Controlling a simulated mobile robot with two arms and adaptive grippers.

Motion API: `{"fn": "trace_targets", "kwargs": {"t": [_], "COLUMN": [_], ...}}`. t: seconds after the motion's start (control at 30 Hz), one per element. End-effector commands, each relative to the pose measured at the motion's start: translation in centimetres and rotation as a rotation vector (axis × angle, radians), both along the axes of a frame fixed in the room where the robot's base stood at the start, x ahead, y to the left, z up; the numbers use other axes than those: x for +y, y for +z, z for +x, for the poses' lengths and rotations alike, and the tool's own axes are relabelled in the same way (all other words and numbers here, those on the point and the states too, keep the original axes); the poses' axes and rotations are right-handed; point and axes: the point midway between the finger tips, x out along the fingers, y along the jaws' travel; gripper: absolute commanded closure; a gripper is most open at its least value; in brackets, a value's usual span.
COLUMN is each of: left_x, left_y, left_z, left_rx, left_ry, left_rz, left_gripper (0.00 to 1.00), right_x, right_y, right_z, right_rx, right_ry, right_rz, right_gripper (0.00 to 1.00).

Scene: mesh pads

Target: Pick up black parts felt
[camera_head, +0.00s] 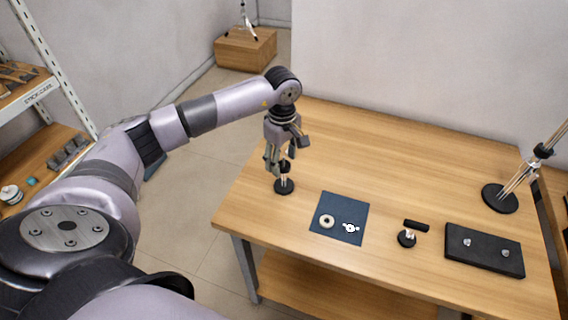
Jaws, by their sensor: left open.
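A dark blue felt-like mat (350,205) lies flat on the wooden table near its front edge. A white ring (327,221) and a small white metal part (351,228) lie on it. No clearly black felt shows; the mat looks dark blue. My left gripper (279,160) points down over the table's left part, to the left of and behind the mat. It is open, with a small post on a round black base (284,187) just below it. Whether the fingers touch the post cannot be told. My right gripper is not in view.
Right of the mat stand a small black-handled piece (408,236) and a black block (484,251) with two metal knobs. A rod stand with a round black base (500,198) is at the right. The table's back middle is clear. A shelf (40,150) is at the left.

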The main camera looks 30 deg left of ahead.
Motion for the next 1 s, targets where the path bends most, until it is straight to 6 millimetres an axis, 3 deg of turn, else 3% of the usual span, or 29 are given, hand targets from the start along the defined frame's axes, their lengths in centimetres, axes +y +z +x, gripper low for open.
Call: {"fn": "trace_targets", "kwargs": {"t": [0.07,0.53,1.0], "left_x": [-0.01,0.0,0.04], "left_y": [0.0,0.04,0.91], "left_z": [0.0,0.0,0.08], "left_rx": [0.0,0.0,-0.002], "left_ry": [0.0,0.0,0.0], "left_rz": [0.0,0.0,0.001], "left_gripper": [0.48,0.79,0.8], "right_x": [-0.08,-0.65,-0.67], "right_y": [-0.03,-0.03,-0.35], "right_z": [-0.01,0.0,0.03], "right_rx": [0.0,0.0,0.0], "right_ry": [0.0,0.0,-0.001], "right_rz": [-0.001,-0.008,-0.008], "right_gripper": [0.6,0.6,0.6]}}
